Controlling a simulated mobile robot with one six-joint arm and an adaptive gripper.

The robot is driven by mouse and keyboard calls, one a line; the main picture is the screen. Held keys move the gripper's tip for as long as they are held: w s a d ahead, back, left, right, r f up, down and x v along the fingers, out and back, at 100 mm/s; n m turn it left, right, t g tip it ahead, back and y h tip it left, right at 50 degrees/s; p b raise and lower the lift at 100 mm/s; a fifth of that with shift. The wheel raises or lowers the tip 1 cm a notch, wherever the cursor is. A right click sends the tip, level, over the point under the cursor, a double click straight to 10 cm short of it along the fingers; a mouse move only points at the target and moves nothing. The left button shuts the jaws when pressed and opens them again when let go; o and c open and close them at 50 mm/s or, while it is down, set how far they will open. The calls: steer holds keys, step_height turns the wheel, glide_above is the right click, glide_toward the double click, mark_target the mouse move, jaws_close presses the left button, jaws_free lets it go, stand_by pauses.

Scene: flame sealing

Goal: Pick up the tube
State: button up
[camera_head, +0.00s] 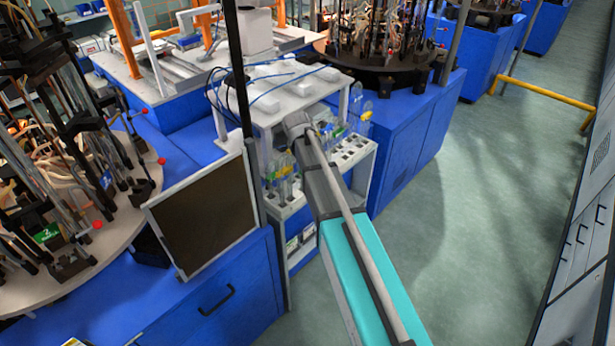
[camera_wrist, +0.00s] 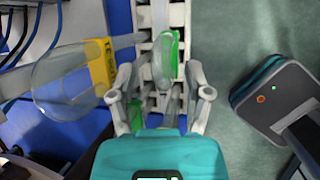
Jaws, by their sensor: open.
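In the wrist view a clear tube with a green part (camera_wrist: 166,60) stands at the white slotted rack (camera_wrist: 142,18), ahead of my gripper and in line with its gap. My gripper (camera_wrist: 161,78) is open, with one finger on each side of the line to the tube. Whether the fingers are level with the tube or above it I cannot tell. More green and clear parts show lower between the fingers. In the head view several tubes with coloured labels (camera_head: 283,178) stand on the white shelf unit (camera_head: 352,165); my arm hides part of it.
A large clear vessel with a yellow label (camera_wrist: 62,82) is close left of my gripper. Blue cables (camera_wrist: 52,40) hang at the upper left. A dark framed panel (camera_head: 205,213) stands left of the shelf unit. Green floor (camera_head: 470,215) is clear on the right.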

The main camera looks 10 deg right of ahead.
steer(key=shift+b+x, duration=0.45)
steer(key=shift+x, duration=0.4)
